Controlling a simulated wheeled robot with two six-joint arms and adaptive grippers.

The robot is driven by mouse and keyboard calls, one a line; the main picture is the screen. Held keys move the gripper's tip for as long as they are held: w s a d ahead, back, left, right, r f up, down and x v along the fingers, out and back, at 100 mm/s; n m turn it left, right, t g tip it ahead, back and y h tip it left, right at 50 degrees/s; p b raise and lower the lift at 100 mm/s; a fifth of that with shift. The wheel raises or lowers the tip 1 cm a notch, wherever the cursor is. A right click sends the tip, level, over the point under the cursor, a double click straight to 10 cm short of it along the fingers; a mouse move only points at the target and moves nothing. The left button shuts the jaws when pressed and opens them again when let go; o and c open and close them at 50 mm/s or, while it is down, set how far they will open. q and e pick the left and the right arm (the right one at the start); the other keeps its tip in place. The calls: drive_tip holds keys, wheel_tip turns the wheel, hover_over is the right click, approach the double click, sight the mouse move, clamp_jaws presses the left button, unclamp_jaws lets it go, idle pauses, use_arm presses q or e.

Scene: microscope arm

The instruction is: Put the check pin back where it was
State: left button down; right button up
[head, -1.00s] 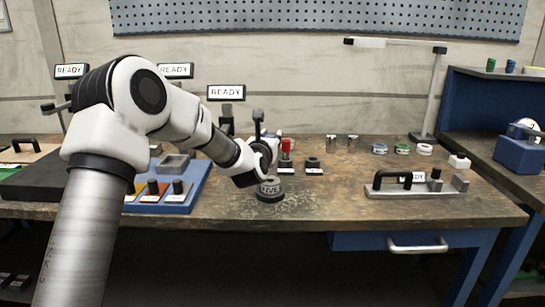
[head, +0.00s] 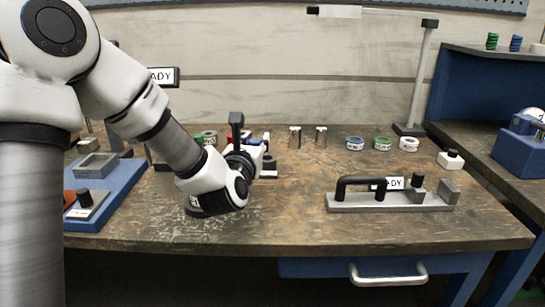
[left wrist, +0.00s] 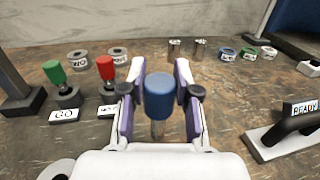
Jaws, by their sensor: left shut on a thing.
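The pin with a blue rounded handle (left wrist: 159,96) and a metal shank stands between the fingers of my left gripper (left wrist: 161,90), which is shut on it. In the head view my left gripper (head: 262,148) is over the middle of the bench, and its own wrist hides most of the pin. In the left wrist view a green-handled pin (left wrist: 55,74) stands in a dark holder behind a GO label (left wrist: 64,116). A red-handled pin (left wrist: 106,68) stands beside it; its label is partly covered by my finger. The shank's lower end is hidden. My right gripper is not in view.
Two metal cylinders (head: 308,137) and blue (head: 355,144), green (head: 383,144) and white (head: 409,144) rings stand at the back. A fixture with a black handle (head: 390,201) is at right, a blue tray (head: 112,205) at left. Bench in front is clear.

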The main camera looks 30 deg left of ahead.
use_arm(q)
drive_tip(key=w+a+f, duration=0.1)
drive_tip(key=w+a, duration=0.1)
drive_tip(key=w, duration=0.2)
drive_tip(key=w+a+f, duration=0.2)
drive_tip(key=w, duration=0.3)
drive_tip(key=w+a+f, duration=0.2)
drive_tip(key=w, duration=0.3)
drive_tip(key=shift+f, duration=0.2)
drive_tip(key=c, duration=0.8)
unclamp_jaws()
drive_tip(key=shift+c, duration=0.2)
drive_tip(key=v, duration=1.2)
